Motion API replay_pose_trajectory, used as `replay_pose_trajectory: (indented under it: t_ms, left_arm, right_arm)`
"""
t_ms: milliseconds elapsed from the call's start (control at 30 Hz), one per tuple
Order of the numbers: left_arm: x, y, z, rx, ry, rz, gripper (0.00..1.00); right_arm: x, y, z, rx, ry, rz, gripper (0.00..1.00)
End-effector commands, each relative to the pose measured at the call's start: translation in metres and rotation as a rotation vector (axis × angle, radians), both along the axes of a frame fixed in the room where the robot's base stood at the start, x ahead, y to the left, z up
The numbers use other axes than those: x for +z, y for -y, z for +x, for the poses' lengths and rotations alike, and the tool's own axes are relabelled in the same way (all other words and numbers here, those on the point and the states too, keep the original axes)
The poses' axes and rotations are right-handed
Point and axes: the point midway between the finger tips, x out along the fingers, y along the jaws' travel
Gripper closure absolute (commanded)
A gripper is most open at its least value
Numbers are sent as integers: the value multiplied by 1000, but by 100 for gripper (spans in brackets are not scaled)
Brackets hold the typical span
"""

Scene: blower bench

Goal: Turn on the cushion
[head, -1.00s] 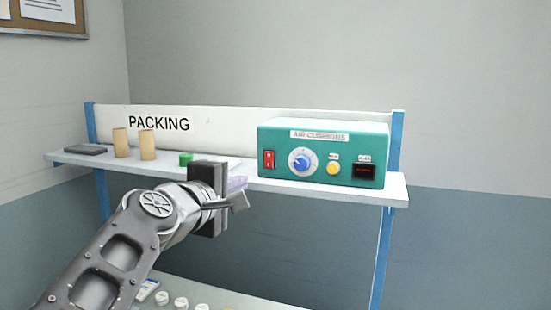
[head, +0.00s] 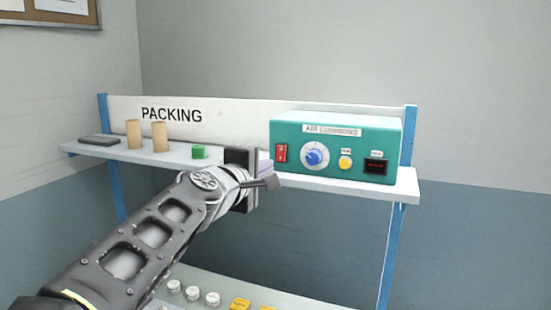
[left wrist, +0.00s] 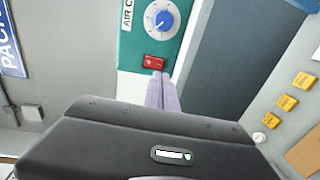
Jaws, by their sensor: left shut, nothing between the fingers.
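My left gripper (head: 270,168) is just left of and slightly below the red switch, shut and empty. In the left wrist view its pale fingers (left wrist: 161,92) point at the red switch (left wrist: 154,62), with the tips close below it; I cannot tell whether they touch. My right gripper is not in view.
The shelf (head: 345,187) also holds a green roll (head: 199,152), two brown cardboard tubes (head: 159,137) and a dark flat item (head: 99,140). Below is a lower bench with white round knobs (head: 192,293) and yellow blocks (head: 240,304). A blue post stands at right.

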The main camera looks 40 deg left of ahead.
Motion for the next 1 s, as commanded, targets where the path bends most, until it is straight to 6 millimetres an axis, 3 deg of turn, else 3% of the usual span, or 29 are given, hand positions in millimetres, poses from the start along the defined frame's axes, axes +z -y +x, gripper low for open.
replay_pose_trajectory:
  t_ms: [200, 400, 833, 1000]
  left_arm:
    - [-5, -12, 41, -2, -1, -3, 100]
    - [-7, -19, 60, 0, 0, -1, 100]
    - [-9, -20, 64, 0, 2, 1, 100]
    - [-16, -20, 66, -2, 24, 8, 100]
  right_arm:
    - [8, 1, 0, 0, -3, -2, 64]
    - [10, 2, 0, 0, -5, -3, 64]
    - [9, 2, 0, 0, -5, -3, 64]
    - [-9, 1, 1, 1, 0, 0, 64]
